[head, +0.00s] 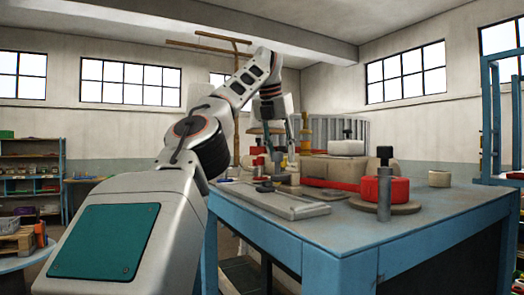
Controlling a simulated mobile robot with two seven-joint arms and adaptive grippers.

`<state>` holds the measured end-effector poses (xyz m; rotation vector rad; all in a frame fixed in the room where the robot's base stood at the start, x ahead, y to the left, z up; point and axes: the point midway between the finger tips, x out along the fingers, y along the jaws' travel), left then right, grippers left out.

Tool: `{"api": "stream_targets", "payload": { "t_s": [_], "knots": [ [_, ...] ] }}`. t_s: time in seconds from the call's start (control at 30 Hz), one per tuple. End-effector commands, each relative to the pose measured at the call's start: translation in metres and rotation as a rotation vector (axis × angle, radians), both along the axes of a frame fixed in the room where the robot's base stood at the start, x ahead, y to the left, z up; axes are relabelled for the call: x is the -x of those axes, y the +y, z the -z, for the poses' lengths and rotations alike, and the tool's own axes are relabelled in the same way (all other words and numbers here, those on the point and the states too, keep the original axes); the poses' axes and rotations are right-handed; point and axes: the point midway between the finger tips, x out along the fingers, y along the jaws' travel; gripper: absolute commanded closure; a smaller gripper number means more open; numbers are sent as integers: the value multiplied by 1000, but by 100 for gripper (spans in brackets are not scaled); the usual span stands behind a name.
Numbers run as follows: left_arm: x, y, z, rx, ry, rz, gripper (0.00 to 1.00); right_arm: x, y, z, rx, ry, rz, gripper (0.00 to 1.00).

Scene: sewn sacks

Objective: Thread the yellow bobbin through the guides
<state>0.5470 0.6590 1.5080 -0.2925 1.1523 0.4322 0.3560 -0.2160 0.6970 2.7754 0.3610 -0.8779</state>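My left arm reaches from the lower left up and over the blue table. Its gripper (286,148) points down at the far left part of the tabletop, among small parts. It is too small and overlapped to tell whether the fingers are open or shut, or hold anything. A small yellow piece (306,147) shows just right of the fingers; I cannot tell whether it is the yellow bobbin. The guides cannot be made out clearly. My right gripper is not in view.
On the blue table (430,228) a red spool (398,188) sits on a tan disc behind a grey post (384,198). A cream spool (439,179) stands farther right. A white spool (346,147) sits behind. A flat grey plate (275,202) lies at the left. The front right tabletop is clear.

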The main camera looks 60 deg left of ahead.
Motion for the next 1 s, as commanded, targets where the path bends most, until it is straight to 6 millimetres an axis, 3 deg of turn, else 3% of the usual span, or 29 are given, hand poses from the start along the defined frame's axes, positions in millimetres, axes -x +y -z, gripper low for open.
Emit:
{"api": "stream_targets", "payload": {
  "t_s": [0.2, 0.57, 1.0],
  "knots": [
    [5, -3, -12, -1, -4, 0, 64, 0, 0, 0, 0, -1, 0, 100],
    [18, -8, -14, -2, -4, 0, 64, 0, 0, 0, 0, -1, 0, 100],
    [52, -27, -12, -1, -5, 3, 64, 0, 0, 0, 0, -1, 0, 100]
  ]
}}
